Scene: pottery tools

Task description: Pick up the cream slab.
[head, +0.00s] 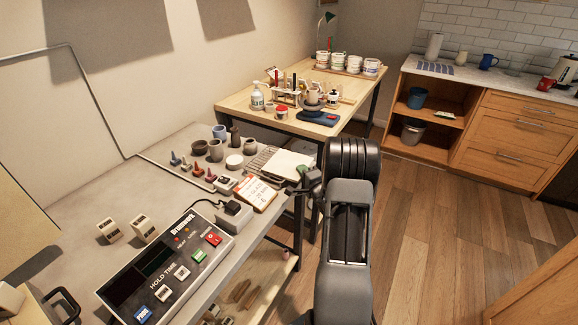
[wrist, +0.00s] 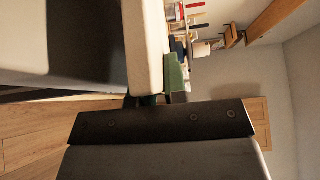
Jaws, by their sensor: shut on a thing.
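The cream slab (head: 286,164) is a flat pale piece beside the wire rack at the far right end of the grey worktable. In the wrist view the slab (wrist: 147,45) stands as a pale upright band. My gripper (head: 304,177) is at the slab's near right edge, shut on it. The other finger is mostly hidden. I cannot tell whether the slab is clear of the surface under it.
The wire rack (head: 261,160) and a white clipboard-like card (head: 257,192) lie close by. Pots, cups and small coloured tools stand to the left. A control box (head: 165,267) sits nearer. A wooden table (head: 240,100) with jars is behind; open floor lies to the right.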

